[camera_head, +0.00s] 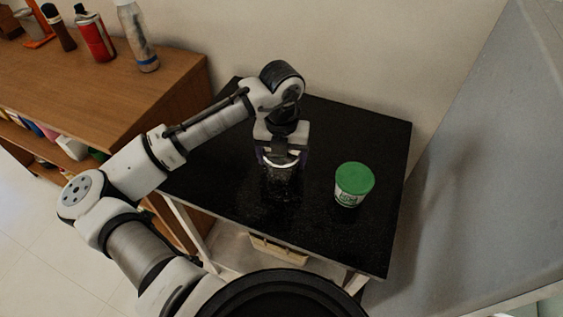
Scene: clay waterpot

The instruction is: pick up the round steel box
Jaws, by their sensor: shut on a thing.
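My gripper (279,157) points down over the middle of the black tabletop (225,180). It is shut on the round steel box (281,164), which shows as a pale, shiny curved edge between and below the fingers. Most of the box is hidden by the gripper. Its dark, reflective lower part blends with the black top, so I cannot tell whether it touches the table.
A white tub with a green lid (353,184) stands on the table to the right of my gripper. A wooden shelf (150,85) with bottles is at the left. A wall is behind and a grey panel (470,170) is at the right.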

